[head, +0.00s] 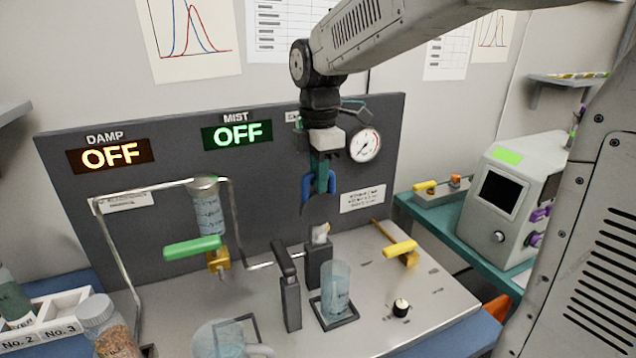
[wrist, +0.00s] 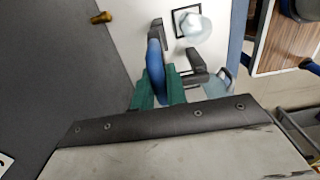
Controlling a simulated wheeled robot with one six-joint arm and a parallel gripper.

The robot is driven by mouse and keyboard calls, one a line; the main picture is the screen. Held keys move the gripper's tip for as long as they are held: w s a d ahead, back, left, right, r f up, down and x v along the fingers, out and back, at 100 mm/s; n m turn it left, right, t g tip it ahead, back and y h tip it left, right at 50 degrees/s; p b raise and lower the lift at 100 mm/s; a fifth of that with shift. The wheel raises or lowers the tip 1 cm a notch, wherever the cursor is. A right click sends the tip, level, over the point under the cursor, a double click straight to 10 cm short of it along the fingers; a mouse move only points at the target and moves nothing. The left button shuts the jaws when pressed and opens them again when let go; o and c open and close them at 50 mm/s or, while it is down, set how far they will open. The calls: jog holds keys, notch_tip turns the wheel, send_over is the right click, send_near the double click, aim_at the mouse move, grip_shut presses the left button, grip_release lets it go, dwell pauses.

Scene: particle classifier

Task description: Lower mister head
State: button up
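My gripper (head: 321,178), with teal fingers, points down in front of the dark panel. A blue loop handle (head: 306,190) sits between the fingers, with a dark grey rounded part (head: 319,207) below it; this looks like the mister head. In the wrist view the teal fingers (wrist: 158,92) lie on both sides of the blue handle (wrist: 154,62) and appear shut on it. The grey part hangs above a dark post (head: 319,264) with a pale tip. A clear beaker (head: 336,288) stands on a square pad just in front of that post.
The MIST sign (head: 237,134) and DAMP sign (head: 110,154) both read OFF. A green-handled valve (head: 192,247) under a clear cylinder is at left, a yellow handle (head: 400,248) at right. A second dark post (head: 289,290) and a clear jug (head: 220,340) stand in front.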

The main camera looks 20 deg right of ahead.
aim_at(334, 199)
jog(key=shift+s+f, duration=0.1)
jog(key=shift+s, duration=1.05)
jog(key=shift+s, duration=0.35)
jog(key=shift+s+f, duration=0.2)
jog(key=shift+s, duration=0.55)
jog(key=shift+s+f, duration=0.2)
jog(key=shift+s, duration=0.35)
jog(key=shift+s+f, duration=0.2)
jog(key=shift+s, duration=0.3)
